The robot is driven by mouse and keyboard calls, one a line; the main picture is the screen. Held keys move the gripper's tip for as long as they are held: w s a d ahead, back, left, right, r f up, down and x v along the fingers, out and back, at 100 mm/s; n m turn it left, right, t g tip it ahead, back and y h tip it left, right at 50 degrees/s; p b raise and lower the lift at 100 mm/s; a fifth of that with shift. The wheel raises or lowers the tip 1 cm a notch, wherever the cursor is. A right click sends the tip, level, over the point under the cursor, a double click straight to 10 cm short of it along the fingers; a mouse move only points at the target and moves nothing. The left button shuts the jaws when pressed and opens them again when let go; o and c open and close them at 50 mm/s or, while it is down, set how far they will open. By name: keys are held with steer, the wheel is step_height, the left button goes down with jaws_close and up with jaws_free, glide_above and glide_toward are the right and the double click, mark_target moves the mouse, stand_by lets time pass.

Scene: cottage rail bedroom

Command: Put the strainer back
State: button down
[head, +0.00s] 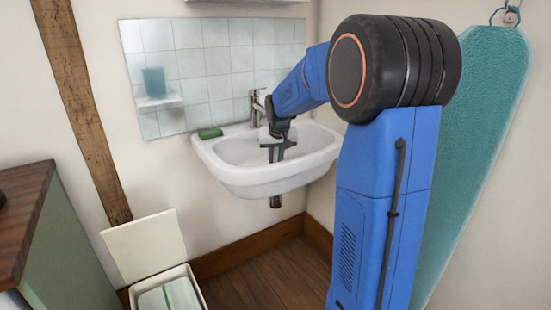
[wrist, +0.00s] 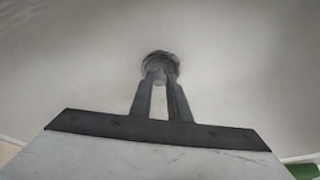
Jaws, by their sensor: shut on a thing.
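My gripper (head: 277,155) points down into the white sink (head: 235,165) in the head view. In the wrist view its two dark fingers (wrist: 160,85) converge on a small grey thing, which I take as the strainer (wrist: 159,76). A dark round patch, apparently the drain (wrist: 163,57), lies right behind the fingertips. I cannot tell whether the strainer touches the drain or is held just above it. In the head view the strainer is too small or hidden to make out.
A tap (head: 257,107) stands at the sink's back, close to my arm. A green sponge (head: 210,133) lies on the left rim. A teal cup (head: 154,82) stands on a small shelf. An open bin (head: 192,272) is below left, and a teal ironing board (head: 490,110) hangs at right.

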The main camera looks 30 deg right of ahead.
steer(key=shift+f, duration=0.1)
steer(key=c, duration=1.7)
jaws_free()
steer(key=shift+o, duration=0.2)
steer(key=v, duration=1.2)
steer(key=shift+w, duration=0.1)
